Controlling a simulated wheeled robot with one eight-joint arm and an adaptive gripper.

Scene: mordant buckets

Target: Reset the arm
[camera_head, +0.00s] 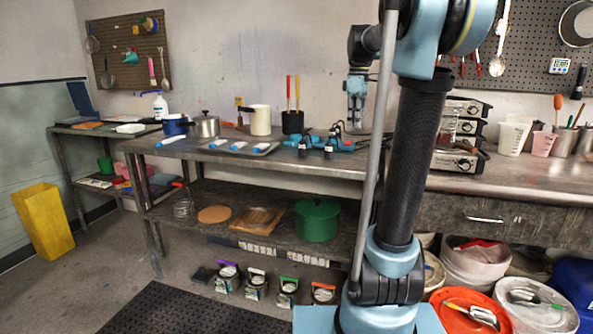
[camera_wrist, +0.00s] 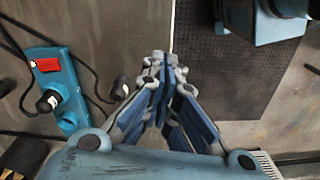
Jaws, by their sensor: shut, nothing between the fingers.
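My gripper (camera_head: 355,118) hangs fingers-down above the metal workbench (camera_head: 345,168), near the wall. Part of my arm stands to the right of it in the head view. In the wrist view my gripper (camera_wrist: 160,60) has its blue-grey fingers together at the tips, with nothing between them. A light blue power strip (camera_wrist: 62,85) with a red switch and black plugs lies on the bench to the left of the fingers in that view.
On the bench are white-and-blue tubes (camera_head: 237,146), a steel pot (camera_head: 206,126) and a black holder (camera_head: 292,122). A green pot (camera_head: 317,219) stands on the lower shelf. Buckets (camera_head: 474,259) stand at lower right. A yellow bin (camera_head: 42,222) is at left. A black mat (camera_head: 170,310) covers floor.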

